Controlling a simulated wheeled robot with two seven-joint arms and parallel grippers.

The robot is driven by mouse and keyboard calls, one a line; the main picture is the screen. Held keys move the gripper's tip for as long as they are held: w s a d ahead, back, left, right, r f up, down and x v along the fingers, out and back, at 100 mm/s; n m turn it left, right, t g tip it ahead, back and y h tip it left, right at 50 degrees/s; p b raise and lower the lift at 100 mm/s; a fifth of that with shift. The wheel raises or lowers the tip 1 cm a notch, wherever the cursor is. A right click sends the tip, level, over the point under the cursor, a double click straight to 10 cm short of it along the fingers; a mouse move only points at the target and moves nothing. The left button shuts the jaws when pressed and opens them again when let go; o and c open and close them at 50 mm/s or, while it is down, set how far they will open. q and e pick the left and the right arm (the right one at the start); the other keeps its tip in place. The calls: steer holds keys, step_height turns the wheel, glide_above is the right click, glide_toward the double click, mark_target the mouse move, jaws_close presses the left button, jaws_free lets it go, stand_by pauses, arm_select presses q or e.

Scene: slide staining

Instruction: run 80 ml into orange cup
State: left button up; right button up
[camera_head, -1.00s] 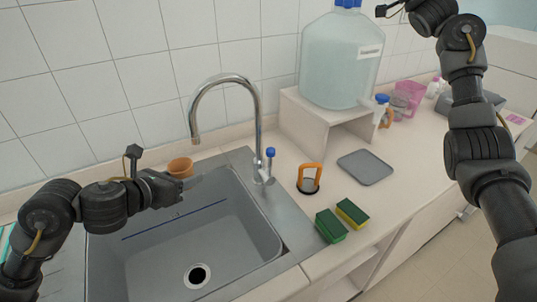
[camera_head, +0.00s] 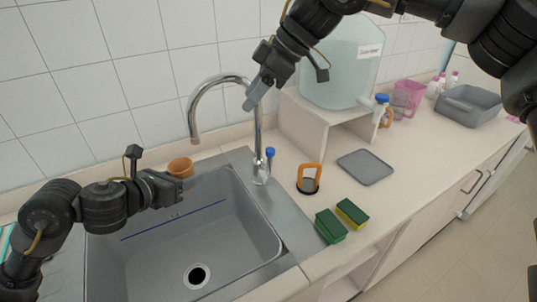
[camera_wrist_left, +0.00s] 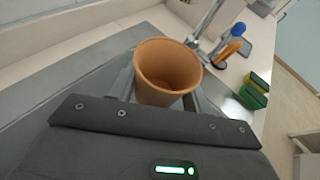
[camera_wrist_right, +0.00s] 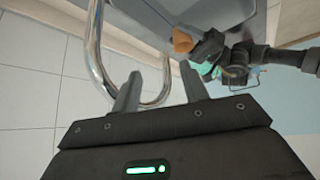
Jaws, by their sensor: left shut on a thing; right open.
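The orange cup (camera_head: 180,166) is held roughly upright at the sink's back left edge, below and slightly left of the tap's spout tip in the head view. My left gripper (camera_head: 174,180) is shut on it; the left wrist view shows a finger on each side of the cup (camera_wrist_left: 168,68). I see no clear liquid inside. The chrome tap (camera_head: 258,120) arches over the sink, with a blue-topped part (camera_head: 270,153) at its base. My right gripper (camera_head: 256,92) is open and empty by the tap's arch, fingers pointing down-left; the arch (camera_wrist_right: 94,50) also shows in the right wrist view.
The sink basin (camera_head: 215,232) is empty. A large water bottle (camera_head: 340,60) on a white stand has a blue-handled spigot. An orange-handled object (camera_head: 310,178), a grey tray (camera_head: 365,167), green-yellow sponges (camera_head: 331,226) and a grey bin (camera_head: 468,105) are on the counter.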

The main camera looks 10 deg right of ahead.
mark_target(271, 148)
steer(key=w+d+f+m+h, duration=0.1)
steer(key=d+f+m+h, duration=0.2)
steer(key=d+f, duration=0.5)
steer(key=x, duration=1.2)
steer(key=shift+w+a, duration=0.35)
jaws_close()
